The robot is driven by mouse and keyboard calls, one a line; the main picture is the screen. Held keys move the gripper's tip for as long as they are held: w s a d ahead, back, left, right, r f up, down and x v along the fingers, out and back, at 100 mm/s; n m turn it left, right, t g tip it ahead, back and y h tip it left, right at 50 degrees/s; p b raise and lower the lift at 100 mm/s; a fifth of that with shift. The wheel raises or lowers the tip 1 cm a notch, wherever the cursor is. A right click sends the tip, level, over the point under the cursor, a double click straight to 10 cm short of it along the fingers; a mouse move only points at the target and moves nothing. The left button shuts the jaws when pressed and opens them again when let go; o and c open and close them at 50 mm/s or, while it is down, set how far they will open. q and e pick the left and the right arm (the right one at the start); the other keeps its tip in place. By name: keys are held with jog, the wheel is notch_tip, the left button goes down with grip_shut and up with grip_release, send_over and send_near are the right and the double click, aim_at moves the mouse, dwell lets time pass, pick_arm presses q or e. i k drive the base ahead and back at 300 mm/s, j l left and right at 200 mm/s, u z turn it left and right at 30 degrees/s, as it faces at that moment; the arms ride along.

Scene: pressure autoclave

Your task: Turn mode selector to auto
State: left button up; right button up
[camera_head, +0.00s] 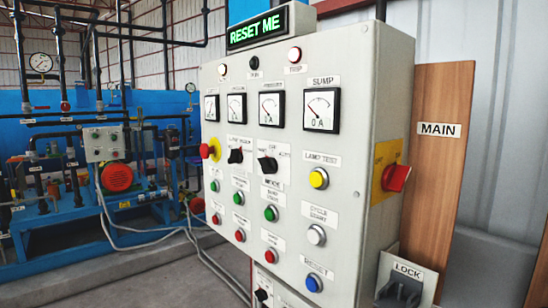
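The mode selector (267,164) is a black rotary knob on the front of the light grey control panel (345,82). A "MODE" label sits just below it, and a plate with small position text, partly legible, lies above and around it. The exact direction of its pointer is too small to tell. A second black selector (236,156) sits to its left. Neither of my grippers shows in the head view.
A "RESET ME" display (258,27) tops the panel. A red main switch (396,178) sticks out from its right side. Yellow, white, blue, green and red buttons surround the selectors. Blue pump machinery (118,178) stands at left. Open floor lies before it.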

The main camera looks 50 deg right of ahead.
aim_at(269, 166)
jog(key=z, duration=1.6)
